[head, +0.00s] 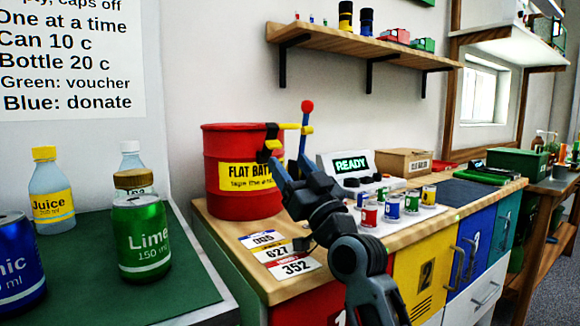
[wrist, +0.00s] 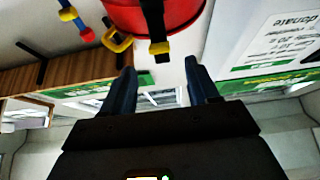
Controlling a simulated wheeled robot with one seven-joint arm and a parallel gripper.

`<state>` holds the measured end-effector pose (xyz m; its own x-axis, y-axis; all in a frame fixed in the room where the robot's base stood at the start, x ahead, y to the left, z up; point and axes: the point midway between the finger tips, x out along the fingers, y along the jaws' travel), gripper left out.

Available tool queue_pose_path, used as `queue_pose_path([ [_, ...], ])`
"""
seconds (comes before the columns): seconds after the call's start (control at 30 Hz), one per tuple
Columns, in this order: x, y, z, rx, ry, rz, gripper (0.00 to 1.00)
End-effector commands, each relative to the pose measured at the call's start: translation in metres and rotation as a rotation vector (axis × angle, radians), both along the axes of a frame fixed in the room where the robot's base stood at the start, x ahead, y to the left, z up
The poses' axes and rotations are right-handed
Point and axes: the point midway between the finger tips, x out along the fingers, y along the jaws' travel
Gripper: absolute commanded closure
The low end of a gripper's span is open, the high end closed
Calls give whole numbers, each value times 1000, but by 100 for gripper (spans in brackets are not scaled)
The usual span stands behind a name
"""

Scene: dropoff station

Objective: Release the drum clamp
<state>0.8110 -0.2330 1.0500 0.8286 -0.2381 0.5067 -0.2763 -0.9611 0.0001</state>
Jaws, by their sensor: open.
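A red drum (head: 225,190) with a yellow "FLAT BATT…" label stands at the back left of the wooden counter. A black clamp (head: 271,131) with yellow parts sits at its upper right rim. It also shows on the drum's edge in the wrist view (wrist: 153,22), with a yellow loop (wrist: 118,43) beside it. A red-knobbed rod (head: 307,107) with blue and yellow sections rises near the clamp. My gripper (head: 292,168) is close to the drum's right side, below the clamp in the head view. In the wrist view its fingers (wrist: 160,75) are apart, with nothing gripped between them.
Small coloured cans (head: 391,206) and a READY display (head: 351,165) are right of my arm. Numbered tags (head: 280,254) lie in front of the drum. Bottles and a Lime can (head: 140,238) stand on the green-topped surface at left. A wooden shelf (head: 360,42) hangs above.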

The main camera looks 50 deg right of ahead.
Motion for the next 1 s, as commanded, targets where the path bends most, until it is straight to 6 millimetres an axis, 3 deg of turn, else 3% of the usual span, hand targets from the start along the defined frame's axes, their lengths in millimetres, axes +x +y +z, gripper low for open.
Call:
queue_pose_path([
  [0.27,3,-1,15,13,71,0,40],
  [0.67,5,-2,39,80,324,4,40],
  [1.0,-2,-1,41,140,492,0,40],
])
